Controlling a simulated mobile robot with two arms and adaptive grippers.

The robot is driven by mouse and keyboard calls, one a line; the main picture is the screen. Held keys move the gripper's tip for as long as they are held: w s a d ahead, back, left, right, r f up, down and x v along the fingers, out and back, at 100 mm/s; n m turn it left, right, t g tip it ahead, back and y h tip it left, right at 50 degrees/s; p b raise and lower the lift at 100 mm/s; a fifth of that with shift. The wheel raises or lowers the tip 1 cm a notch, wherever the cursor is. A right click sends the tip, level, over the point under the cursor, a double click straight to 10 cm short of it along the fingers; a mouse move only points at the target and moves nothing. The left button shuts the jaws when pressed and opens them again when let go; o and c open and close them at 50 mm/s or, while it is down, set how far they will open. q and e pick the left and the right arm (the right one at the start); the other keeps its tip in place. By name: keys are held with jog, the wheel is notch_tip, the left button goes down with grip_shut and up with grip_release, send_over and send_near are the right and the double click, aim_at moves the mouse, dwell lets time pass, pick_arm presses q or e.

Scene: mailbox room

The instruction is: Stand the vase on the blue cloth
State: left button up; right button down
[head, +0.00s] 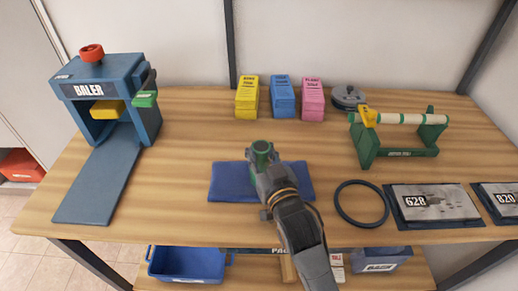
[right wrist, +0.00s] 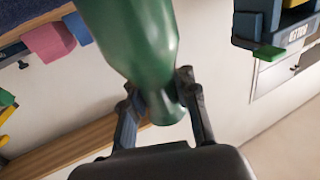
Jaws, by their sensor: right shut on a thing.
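My right gripper (head: 264,168) is over the cloth and shut on the vase. In the right wrist view the fingers clasp the vase's neck (right wrist: 163,100), and its wider body (right wrist: 130,35) runs out of the top of the picture. The vase looks about upright. Its base is hidden, so I cannot tell whether it touches the cloth. My left gripper is not in view.
A blue baler (head: 122,75) stands at the left. Yellow, blue and pink card stacks (head: 283,98) stand behind the cloth. A green roll holder (head: 365,145), a dark ring (head: 338,205) and a plate marked 628 (head: 435,204) are to the right. Bare table lies left of the cloth.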

jog(key=shift+s+f, duration=0.1)
jog(key=shift+f, duration=0.7)
jog(key=c, duration=1)
grip_release()
jog(key=shift+f, duration=0.15)
jog(key=shift+r, duration=0.2)
jog(key=r+v, duration=0.1)
jog(key=v, duration=1)
jog(key=shift+s+d+r+b, duration=0.15)
jog(key=shift+s+r+b, duration=0.2)
jog(key=shift+r+b, duration=0.05)
